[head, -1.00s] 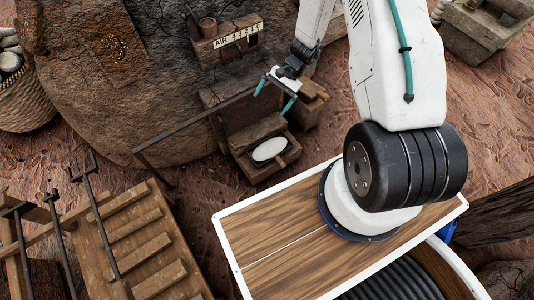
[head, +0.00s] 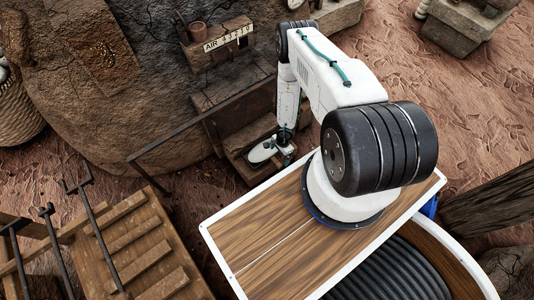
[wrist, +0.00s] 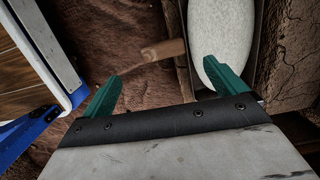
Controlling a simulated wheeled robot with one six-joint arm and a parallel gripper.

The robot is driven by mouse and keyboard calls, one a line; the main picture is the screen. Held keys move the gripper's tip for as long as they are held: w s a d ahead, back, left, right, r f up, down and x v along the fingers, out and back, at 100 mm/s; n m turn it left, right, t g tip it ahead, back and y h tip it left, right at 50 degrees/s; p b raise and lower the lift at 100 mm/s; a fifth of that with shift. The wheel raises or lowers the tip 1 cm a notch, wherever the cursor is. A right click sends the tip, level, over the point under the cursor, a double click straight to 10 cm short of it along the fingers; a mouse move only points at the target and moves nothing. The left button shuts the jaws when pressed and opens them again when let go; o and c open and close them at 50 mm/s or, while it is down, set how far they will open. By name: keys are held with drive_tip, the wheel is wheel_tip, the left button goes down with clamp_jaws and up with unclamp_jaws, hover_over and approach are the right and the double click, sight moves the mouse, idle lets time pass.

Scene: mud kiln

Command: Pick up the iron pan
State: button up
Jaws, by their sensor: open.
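The iron pan (wrist: 259,38) is dark-rimmed and filled by a pale, oval surface (wrist: 220,35) at the top right of the wrist view. In the head view, the pale part (head: 261,151) shows at a wooden step by the kiln, partly hidden by my arm. A short brown wooden handle (wrist: 163,50) sticks out to the left of the pan. My gripper (wrist: 163,72) is open, with its green fingers on either side of the handle's line and nothing held. The right finger overlaps the pan's near edge in the picture; I cannot tell whether they touch.
The wooden step (head: 238,143) stands against the mud kiln (head: 100,90), with a dark rail (head: 175,138) to its left. My wood-topped base is close by. A slatted wooden rack (head: 145,245) stands at the lower left. Bare earth lies to the right.

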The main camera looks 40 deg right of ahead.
sight(276, 161)
drive_tip(key=shift+w+a+f+n, duration=0.15)
drive_tip(key=shift+a+f, duration=0.15)
drive_tip(key=shift+f, duration=0.3)
drive_tip(key=shift+s+a+f+n, duration=0.15)
drive_tip(key=shift+a+f, duration=0.15)
drive_tip(key=shift+f, duration=0.25)
drive_tip(key=shift+w+d+f, duration=0.1)
drive_tip(key=shift+w+f, duration=0.05)
drive_tip(key=shift+f, duration=0.7)
drive_tip(key=shift+w+d+f, duration=0.1)
drive_tip(key=shift+w+f, duration=0.05)
drive_tip(key=shift+f, duration=0.65)
drive_tip(key=shift+a+f, duration=0.15)
drive_tip(key=shift+f, duration=0.9)
drive_tip(key=c, duration=1.4)
drive_tip(key=shift+w+r, duration=0.1)
drive_tip(key=shift+r, duration=0.05)
drive_tip(key=shift+r, duration=4.9)
